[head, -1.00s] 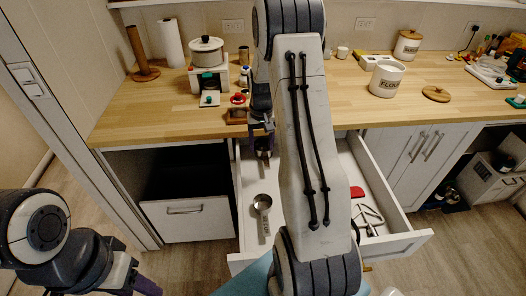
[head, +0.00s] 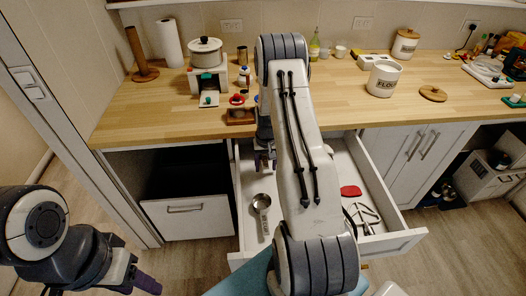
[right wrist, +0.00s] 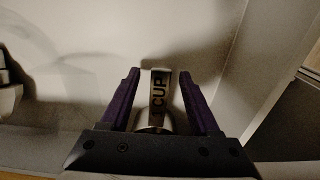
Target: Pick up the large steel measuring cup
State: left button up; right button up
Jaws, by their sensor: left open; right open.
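A steel measuring cup (head: 262,201) lies in the open drawer, its marked handle pointing toward the drawer front. My right gripper (head: 264,164) is over the back left of the drawer, behind this cup in the head view. In the right wrist view, a steel handle marked CUP (right wrist: 158,91) lies between the open fingers of my right gripper (right wrist: 158,92), with slim gaps on both sides. I cannot tell which cup this handle belongs to; its bowl is mostly hidden. My left gripper (head: 141,284) is low at the left, away from the drawer, with nothing visible in it.
The drawer (head: 398,242) also holds a red item (head: 351,191) and a metal-wire tool (head: 363,216) on its right. The wooden counter (head: 320,105) behind carries a flour canister (head: 383,79) and a toy-like stove with a pot (head: 206,50). The drawer walls stand close around the right gripper.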

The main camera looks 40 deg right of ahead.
grip_shut()
jog(key=shift+r, duration=0.1)
